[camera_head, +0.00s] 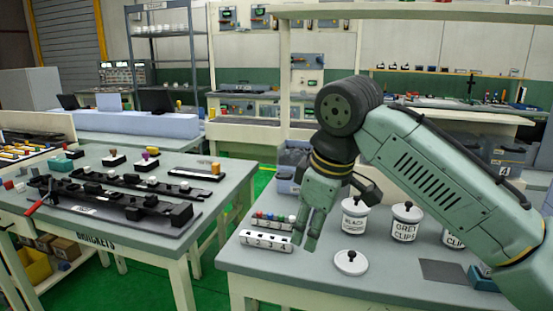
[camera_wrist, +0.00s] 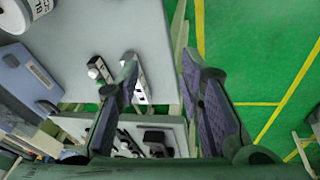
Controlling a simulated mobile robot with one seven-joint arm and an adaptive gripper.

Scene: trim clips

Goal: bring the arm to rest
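My gripper (camera_head: 305,240) hangs from the arm over the left part of the right-hand workbench (camera_head: 330,290), pointing down. In the wrist view its two fingers are spread wide apart, and nothing is held between them (camera_wrist: 160,62). In the head view it is just right of a white numbered strip (camera_head: 265,241) and left of the black-clips jar (camera_head: 355,218). I cannot tell its exact height above the bench.
A grey-clips jar (camera_head: 404,224), another clips jar (camera_head: 453,236) and a round white lid (camera_head: 350,262) are on the bench. The left table (camera_head: 215,187) holds black brackets (camera_head: 120,198). Green floor (camera_head: 222,265) separates the tables.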

